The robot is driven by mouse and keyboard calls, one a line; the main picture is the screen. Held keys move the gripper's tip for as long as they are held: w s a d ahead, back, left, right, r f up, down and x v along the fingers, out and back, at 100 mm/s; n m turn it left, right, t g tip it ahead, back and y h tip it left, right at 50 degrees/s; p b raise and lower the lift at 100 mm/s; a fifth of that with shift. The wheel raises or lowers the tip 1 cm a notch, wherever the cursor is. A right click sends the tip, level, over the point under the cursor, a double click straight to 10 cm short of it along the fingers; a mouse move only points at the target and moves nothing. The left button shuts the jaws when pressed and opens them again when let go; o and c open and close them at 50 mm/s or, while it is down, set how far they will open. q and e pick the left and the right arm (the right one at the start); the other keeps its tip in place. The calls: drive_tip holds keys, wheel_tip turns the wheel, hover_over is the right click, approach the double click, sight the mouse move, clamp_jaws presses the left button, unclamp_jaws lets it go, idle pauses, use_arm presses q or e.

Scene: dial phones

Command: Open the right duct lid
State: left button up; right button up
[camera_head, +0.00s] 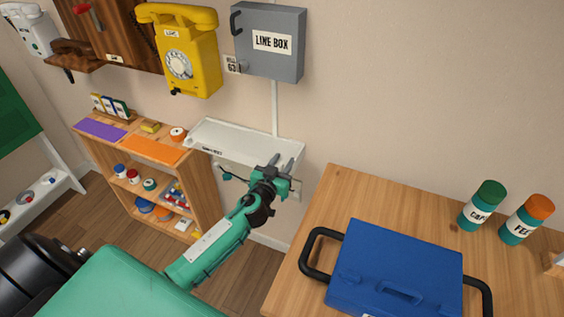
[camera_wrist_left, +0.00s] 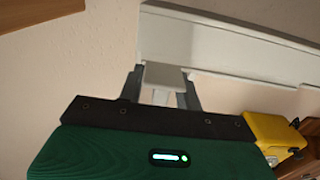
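A long white wall unit (camera_head: 240,143) with a small dark label on its front sits below the grey line box; I take it to be the duct, but I cannot make out separate lids. My left gripper (camera_head: 280,162) is at its right end, with its two fingers apart. In the left wrist view the white unit (camera_wrist_left: 240,50) crosses the top. There a small white block (camera_wrist_left: 165,75) shows between the fingers of the left gripper (camera_wrist_left: 160,90). I cannot tell whether the fingers touch it. My right gripper is not in view.
A line box (camera_head: 270,42) and a yellow phone (camera_head: 180,50) hang above. A wooden shelf (camera_head: 205,195) stands at left. A wooden table (camera_head: 345,195) at right holds a blue case (camera_head: 395,265) and two canisters (camera_head: 482,205). A thin conduit (camera_head: 275,108) runs down the wall.

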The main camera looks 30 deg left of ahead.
sight(231, 147)
use_arm(q)
clamp_jaws()
drive_tip(key=a, duration=1.1)
drive_tip(key=s+a, duration=0.1)
drive_tip(key=a, duration=0.4)
drive_tip(key=shift+a, duration=1.05)
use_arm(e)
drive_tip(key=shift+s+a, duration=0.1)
use_arm(q)
unclamp_jaws()
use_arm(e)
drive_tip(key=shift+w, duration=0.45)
